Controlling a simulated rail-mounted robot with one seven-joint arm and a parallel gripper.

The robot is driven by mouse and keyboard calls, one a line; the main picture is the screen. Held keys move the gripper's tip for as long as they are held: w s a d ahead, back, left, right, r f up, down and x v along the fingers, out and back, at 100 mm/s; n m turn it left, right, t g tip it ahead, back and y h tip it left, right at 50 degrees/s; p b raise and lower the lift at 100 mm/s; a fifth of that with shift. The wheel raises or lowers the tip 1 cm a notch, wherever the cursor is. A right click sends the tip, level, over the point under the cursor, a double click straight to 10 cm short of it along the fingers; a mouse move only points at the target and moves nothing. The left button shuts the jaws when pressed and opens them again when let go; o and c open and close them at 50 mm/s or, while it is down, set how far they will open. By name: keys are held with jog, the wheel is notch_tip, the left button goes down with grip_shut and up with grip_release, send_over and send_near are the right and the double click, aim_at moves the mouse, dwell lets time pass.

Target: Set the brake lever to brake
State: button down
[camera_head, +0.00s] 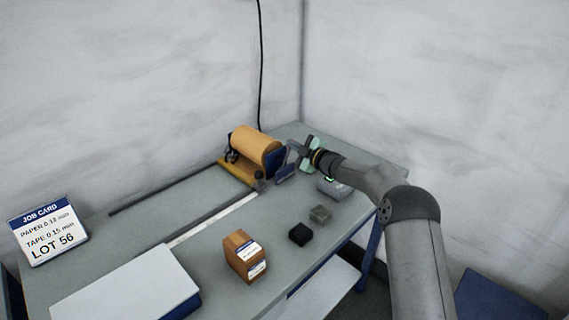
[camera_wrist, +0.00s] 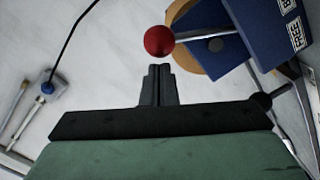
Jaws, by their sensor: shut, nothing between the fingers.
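The brake lever shows in the wrist view as a metal rod with a red ball knob (camera_wrist: 159,41). The plate is at the end of the copper-coloured roll (camera_head: 254,147) in the head view. My gripper (camera_wrist: 158,70) has its fingers together and empty, with the tips just below the knob in the picture. I cannot tell whether they touch it. In the head view my gripper (camera_head: 292,151) is at the right end of the roll and hides the lever.
A job card (camera_head: 47,231) stands at the left, near a white-topped box (camera_head: 125,288). A grey device (camera_head: 333,188) with a green light is beneath my wrist.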

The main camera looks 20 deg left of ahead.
jog(key=shift+w+d, duration=0.15)
jog(key=shift+w, duration=0.05)
dwell(0.5)
jog(key=s+r+b+v, duration=0.1)
jog(key=b+v, duration=0.1)
jog(key=v, duration=0.8)
jog(key=s+a+r+b+v, duration=0.1)
jog(key=b+v, duration=0.1)
jog(key=v, duration=0.9)
jog(key=shift+s+a+r+b, duration=0.2)
jog(key=shift+a+r+b, duration=0.1)
jog(key=shift+r+b, duration=0.1)
